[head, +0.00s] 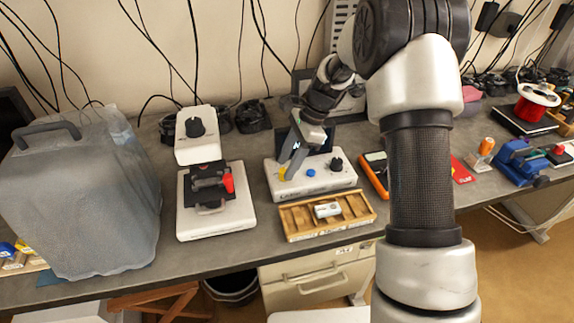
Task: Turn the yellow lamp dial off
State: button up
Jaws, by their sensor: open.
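A white control box (322,183) sits on the grey bench near the middle of the head view. A small yellow dial (282,174) is on its left end, partly hidden by my gripper. A blue button (311,173) and a black knob (337,164) are farther right on the same box. My gripper (289,166) reaches down from the upper right with its fingers at the yellow dial. It is open. I cannot tell whether the fingers touch the dial, and its pointer direction is too small to read.
A wooden tray (288,229) with a small white item stands in front of the box. A white device with a red part (228,183) is to the left, beside a large translucent container (80,200). An orange-edged meter (371,182) is close on the right. Cables hang behind.

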jog(key=shift+a+f, duration=0.2)
jog(key=shift+f, duration=0.3)
jog(key=c, duration=1)
jog(key=shift+c, duration=0.2)
